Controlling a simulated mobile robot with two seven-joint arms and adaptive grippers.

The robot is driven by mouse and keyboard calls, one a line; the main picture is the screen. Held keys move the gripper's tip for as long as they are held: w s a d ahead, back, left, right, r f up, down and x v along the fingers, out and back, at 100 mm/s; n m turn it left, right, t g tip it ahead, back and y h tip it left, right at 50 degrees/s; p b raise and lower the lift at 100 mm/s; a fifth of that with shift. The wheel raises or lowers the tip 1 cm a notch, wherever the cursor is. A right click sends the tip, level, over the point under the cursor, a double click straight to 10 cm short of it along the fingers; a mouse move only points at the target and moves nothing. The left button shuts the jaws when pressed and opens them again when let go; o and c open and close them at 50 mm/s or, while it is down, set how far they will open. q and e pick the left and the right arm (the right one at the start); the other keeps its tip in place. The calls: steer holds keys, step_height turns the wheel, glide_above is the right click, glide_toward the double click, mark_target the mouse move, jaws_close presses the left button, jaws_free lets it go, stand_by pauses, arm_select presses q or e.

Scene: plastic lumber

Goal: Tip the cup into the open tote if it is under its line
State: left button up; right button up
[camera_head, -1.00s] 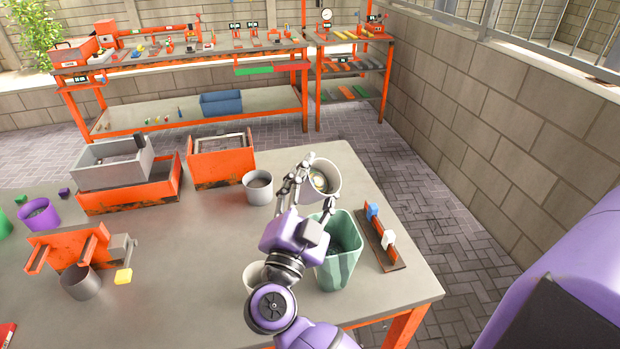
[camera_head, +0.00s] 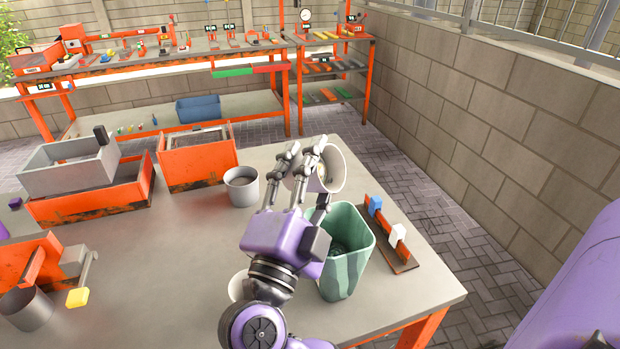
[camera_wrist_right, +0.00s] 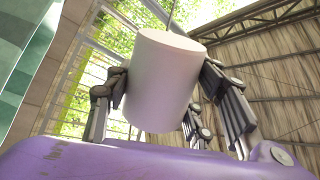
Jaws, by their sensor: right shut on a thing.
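My right gripper (camera_head: 298,165) is shut on a pale cup (camera_head: 338,166), its fingers around the cup's side. The cup is tilted in the head view, its mouth turned partly toward the camera and a small part of its inside showing; its line and fill level cannot be made out. In the right wrist view the cup (camera_wrist_right: 162,80) is between the fingers, its plain outer wall and closed end showing. A green open-topped tote (camera_head: 345,280) stands on the table below and just in front of the cup. My left gripper is not in view.
A rack with blue and white blocks (camera_head: 398,252) stands right of the tote. A grey cup (camera_head: 242,190) stands left of my gripper. A white cup (camera_head: 238,287) is partly behind my arm. Orange bins (camera_head: 196,163) and a grey crate (camera_head: 70,176) stand at left.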

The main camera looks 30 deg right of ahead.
steer(key=m+g+h+b, duration=0.1)
steer(key=m, duration=0.1)
steer(key=m+g+b, duration=0.1)
steer(key=m+b, duration=0.1)
steer(key=m, duration=0.1)
steer(key=s+m+g+h+b, duration=0.1)
steer(key=m, duration=0.1)
steer(key=shift+d+f+m+h, duration=0.25)
steer(key=shift+f+m+h, duration=0.05)
steer(key=m+g, duration=0.1)
steer(key=m+b, duration=0.1)
steer(key=m, duration=0.1)
steer(key=s+m+g+h+b, duration=0.1)
steer(key=m, duration=0.1)
steer(key=shift+d+r+g, duration=0.25)
steer(key=shift+r+g, duration=0.05)
steer(key=shift+s+d+r+m+g+b, duration=0.1)
steer(key=shift+s+r+m+g+b, duration=0.15)
steer(key=shift+m, duration=0.25)
steer(key=shift+s+d+m+g+b, duration=0.1)
steer(key=shift+m+g+b, duration=0.05)
steer(key=shift+m+g, duration=0.3)
